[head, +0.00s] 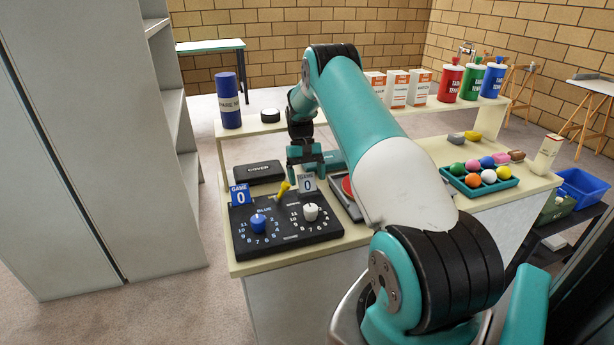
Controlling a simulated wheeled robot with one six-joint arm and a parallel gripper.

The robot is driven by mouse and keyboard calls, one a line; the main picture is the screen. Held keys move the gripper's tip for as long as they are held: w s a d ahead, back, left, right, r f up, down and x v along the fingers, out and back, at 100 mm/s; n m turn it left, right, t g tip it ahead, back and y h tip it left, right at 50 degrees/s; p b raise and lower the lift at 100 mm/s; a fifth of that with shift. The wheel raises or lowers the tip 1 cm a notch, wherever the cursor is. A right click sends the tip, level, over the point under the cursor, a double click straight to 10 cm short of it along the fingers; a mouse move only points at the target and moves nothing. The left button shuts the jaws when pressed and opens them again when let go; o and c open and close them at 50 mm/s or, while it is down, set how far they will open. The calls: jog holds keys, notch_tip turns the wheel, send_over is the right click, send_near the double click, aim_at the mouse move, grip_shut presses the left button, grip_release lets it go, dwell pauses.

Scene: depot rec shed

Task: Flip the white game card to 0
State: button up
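The white game card (307,184) stands at the back right of the black scoreboard box (285,238) and reads 0. The blue game card (240,195) at the box's back left also reads 0. A white knob (311,212) and a blue knob (258,224) sit on number dials on the box, with a yellow-handled lever (283,188) between the cards. My gripper (306,170) points down just behind and above the white card. Its two teal fingers look spread apart with nothing between them. I cannot tell whether it touches the card.
A black case (259,172) lies behind the box. A tray of coloured balls (479,181) is at right on the bench. A raised shelf (350,113) behind holds a blue can (228,100), cartons and coloured bottles. My arm hides the bench's middle.

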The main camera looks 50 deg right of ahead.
aim_at(307, 179)
jog(key=shift+r, duration=0.1)
notch_tip(307, 179, up, 20)
jog(key=p, duration=0.4)
jog(key=shift+a, duration=0.1)
dwell(0.5)
jog(key=s+a+r+n+t+h, duration=0.1)
jog(key=s+a+r+n, duration=0.15)
jog(key=a, duration=0.65)
jog(key=s+a+r+n+t, duration=0.1)
jog(key=a+r+n, duration=0.2)
jog(key=a, duration=0.6)
jog(key=s+a+r+n+t+h, duration=0.1)
jog(key=a+r+n, duration=0.2)
jog(key=a, duration=0.7)
jog(key=s+a+n+y, duration=0.2)
jog(key=s+a, duration=0.6)
jog(key=s, duration=0.2)
jog(key=s+a+f+n+t+y, duration=0.1)
jog(key=s+a+n, duration=0.1)
jog(key=s+a, duration=0.6)
jog(key=s, duration=0.3)
jog(key=shift+n+y, duration=0.35)
jog(key=shift+y, duration=0.05)
